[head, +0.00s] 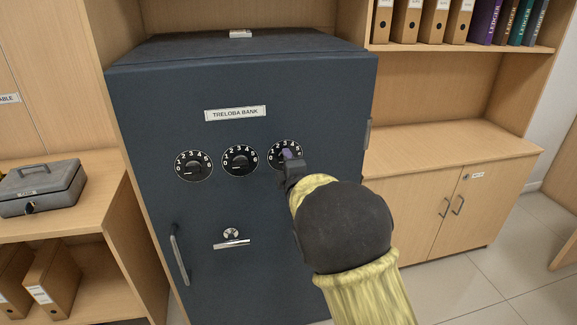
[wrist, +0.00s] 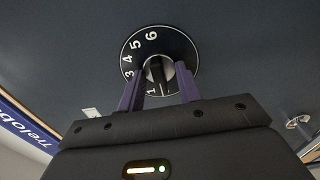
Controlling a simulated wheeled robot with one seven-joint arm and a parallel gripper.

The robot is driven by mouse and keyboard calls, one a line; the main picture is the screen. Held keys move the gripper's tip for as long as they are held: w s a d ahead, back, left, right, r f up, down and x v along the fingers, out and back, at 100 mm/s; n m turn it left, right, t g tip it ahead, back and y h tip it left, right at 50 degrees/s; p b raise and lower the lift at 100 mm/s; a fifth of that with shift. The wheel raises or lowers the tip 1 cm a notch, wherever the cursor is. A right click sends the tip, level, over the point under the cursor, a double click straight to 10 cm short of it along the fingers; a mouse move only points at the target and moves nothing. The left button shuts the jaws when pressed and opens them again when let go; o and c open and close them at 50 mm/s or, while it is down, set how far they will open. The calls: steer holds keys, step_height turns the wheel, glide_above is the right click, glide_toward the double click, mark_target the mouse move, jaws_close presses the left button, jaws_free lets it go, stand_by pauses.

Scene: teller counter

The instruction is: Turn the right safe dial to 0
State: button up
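The right safe dial (head: 285,144) is the rightmost of three round black dials on the safe door. My gripper (head: 291,157) is in front of it and hides its lower part. The fingers look spread, with a narrow gap beside the knob. The knob's pointer setting is hard to read.
The dark blue safe (head: 190,215) carries the left dial (head: 194,165), the middle dial (head: 240,160), a keyhole plate (head: 231,240) and a handle (head: 180,258). A grey cash box (head: 40,188) sits on the left shelf. A wooden cabinet (head: 435,190) stands at right.

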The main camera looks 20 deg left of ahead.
steer(key=shift+s, duration=0.1)
steer(key=v, duration=1.7)
steer(key=shift+s+b, duration=0.15)
steer(key=shift+b, duration=0.15)
steer(key=d+f+m+g+h, duration=0.3)
steer(key=d+f+m, duration=0.25)
steer(key=d, duration=0.35)
steer(key=d+f+m+g+h, duration=0.2)
steer(key=d+f+m+h, duration=0.2)
steer(key=d+m, duration=0.35)
steer(key=s+d+f+m+g+h, duration=0.1)
steer(key=s+d+f+m+g, duration=0.1)
steer(key=s+d+m+g, duration=0.35)
steer(key=s+d+f+m+g+h, duration=0.2)
steer(key=s+d+f+m, duration=0.1)
steer(key=s+d+m, duration=0.45)
step_height(320, 180, up, 23)
steer(key=s+n+p, duration=0.1)
steer(key=p, duration=2.1)
steer(key=shift+s+d+f+p, duration=0.15)
steer(key=shift+s+d+p, duration=0.2)
steer(key=shift+d, duration=0.1)
